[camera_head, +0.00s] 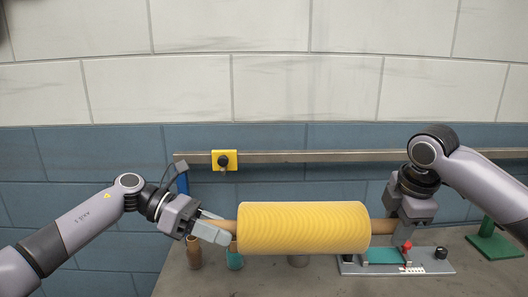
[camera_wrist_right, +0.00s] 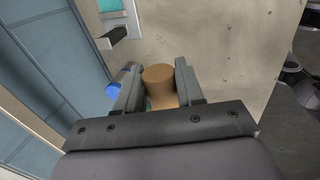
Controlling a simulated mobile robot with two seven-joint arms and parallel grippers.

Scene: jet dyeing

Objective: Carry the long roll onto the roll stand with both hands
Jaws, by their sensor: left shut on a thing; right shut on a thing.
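The long roll is a yellow ribbed cylinder (camera_head: 304,228) on a brown core, held roughly level above the table in the head view. My left gripper (camera_head: 218,230) is shut on the core's left end. My right gripper (camera_head: 399,222) is shut on the core's right end. In the right wrist view the brown core end (camera_wrist_right: 158,76) sits between the fingers of my right gripper (camera_wrist_right: 157,88).
On the grey table (camera_head: 300,283), a brown jar (camera_head: 194,253) and a teal jar (camera_head: 235,258) stand below the roll's left end. A metal plate with a red knob (camera_head: 407,246) lies below its right end. A yellow box (camera_head: 224,160) is on the rail behind.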

